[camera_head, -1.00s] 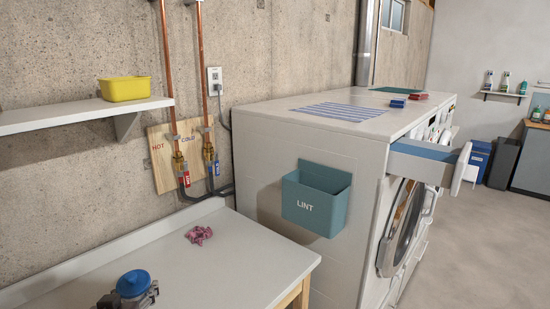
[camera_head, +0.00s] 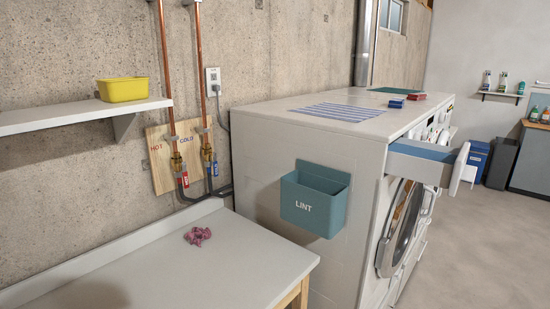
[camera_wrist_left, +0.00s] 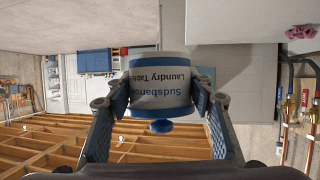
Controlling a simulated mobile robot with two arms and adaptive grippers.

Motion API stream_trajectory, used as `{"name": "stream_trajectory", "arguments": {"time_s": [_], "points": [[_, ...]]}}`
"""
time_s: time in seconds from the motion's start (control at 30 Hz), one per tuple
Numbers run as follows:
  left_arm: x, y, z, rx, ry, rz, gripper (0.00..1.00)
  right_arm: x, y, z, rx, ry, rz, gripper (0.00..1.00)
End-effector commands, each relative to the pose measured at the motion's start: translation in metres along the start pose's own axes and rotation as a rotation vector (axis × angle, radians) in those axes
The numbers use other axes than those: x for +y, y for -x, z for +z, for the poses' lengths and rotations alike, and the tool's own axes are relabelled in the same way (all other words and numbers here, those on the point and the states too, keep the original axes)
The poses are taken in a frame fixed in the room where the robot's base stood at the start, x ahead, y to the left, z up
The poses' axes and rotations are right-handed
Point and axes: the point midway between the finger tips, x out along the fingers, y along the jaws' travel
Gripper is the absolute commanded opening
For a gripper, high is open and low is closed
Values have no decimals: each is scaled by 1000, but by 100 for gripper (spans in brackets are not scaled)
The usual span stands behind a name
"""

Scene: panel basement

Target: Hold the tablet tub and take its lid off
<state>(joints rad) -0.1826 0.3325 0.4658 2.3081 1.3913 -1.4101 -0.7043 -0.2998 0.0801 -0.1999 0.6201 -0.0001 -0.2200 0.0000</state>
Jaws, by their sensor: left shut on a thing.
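The tablet tub (camera_wrist_left: 160,85) is white with blue lettering and shows upside down in the left wrist view. My left gripper (camera_wrist_left: 160,100) is shut on it, one finger on each side. The tub's blue lid (camera_wrist_left: 160,126), with a round knob, is at the lower end of the tub in that view and appears to be on it. In the head view the tub and my left gripper are out of the frame. My right gripper is in no view.
The worktop (camera_head: 200,265) is bare except for a crumpled pink cloth (camera_head: 197,235) and a dark shadow at the lower left. A teal lint bin (camera_head: 314,205) hangs on the machine's side. A yellow container (camera_head: 123,90) stands on the wall shelf.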

Motion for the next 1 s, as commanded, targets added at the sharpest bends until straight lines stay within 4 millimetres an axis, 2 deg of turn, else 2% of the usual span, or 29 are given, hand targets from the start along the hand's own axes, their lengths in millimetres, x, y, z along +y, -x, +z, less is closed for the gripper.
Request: {"name": "stream_trajectory", "arguments": {"time_s": [0.13, 0.47, 1.0], "points": [[15, 6, -6, -2, -23, 55, 5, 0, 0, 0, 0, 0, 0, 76], [22, 1, -9, -2, -38, 96, 5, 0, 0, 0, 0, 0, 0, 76], [66, -73, -26, -16, -196, 470, 5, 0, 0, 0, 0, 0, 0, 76]]}}
